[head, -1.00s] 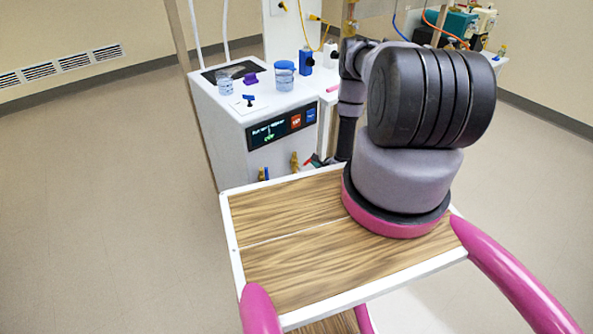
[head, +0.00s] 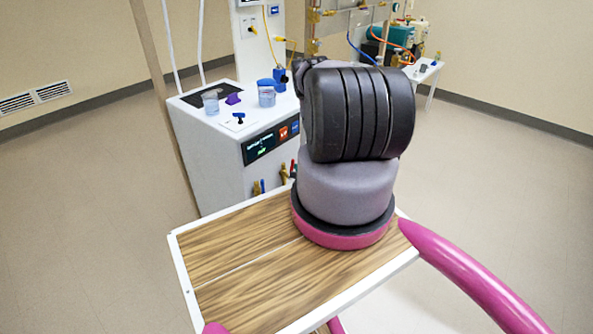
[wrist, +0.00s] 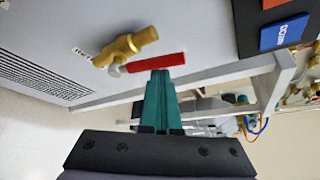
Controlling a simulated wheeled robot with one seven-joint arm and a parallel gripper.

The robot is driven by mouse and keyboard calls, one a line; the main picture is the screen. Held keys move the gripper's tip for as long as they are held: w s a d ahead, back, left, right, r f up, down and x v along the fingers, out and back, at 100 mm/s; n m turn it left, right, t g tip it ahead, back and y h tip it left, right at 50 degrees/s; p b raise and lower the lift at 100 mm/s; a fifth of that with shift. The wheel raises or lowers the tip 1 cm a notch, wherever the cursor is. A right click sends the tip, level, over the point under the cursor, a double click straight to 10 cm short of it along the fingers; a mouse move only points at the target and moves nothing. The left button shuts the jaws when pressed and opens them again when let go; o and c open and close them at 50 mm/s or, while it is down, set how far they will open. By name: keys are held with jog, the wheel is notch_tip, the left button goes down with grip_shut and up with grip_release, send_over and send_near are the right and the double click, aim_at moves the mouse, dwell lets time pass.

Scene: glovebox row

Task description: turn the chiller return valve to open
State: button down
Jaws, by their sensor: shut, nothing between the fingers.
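In the wrist view a brass valve (wrist: 128,46) sticks out of the white chiller's front panel, with a red lever handle (wrist: 157,62) lying beside its body at a slight angle. A small label beside the valve is too blurred to read. My gripper (wrist: 160,74) has its teal fingers together, empty, with the tips at the red handle's near side; I cannot tell whether they touch it. My arm hides the gripper there.
A vent grille (wrist: 40,75) is left of the brass valve in the wrist view. A bench (head: 425,75) stands at the back right. The floor at left is clear.

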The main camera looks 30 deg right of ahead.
jog(key=shift+s+a+r, duration=0.15)
jog(key=shift+a, duration=0.5)
dwell(0.3)
jog(key=d, duration=0.5)
jog(key=s+a, duration=0.3)
jog(key=s, duration=0.6)
jog(key=shift+s, duration=0.2)
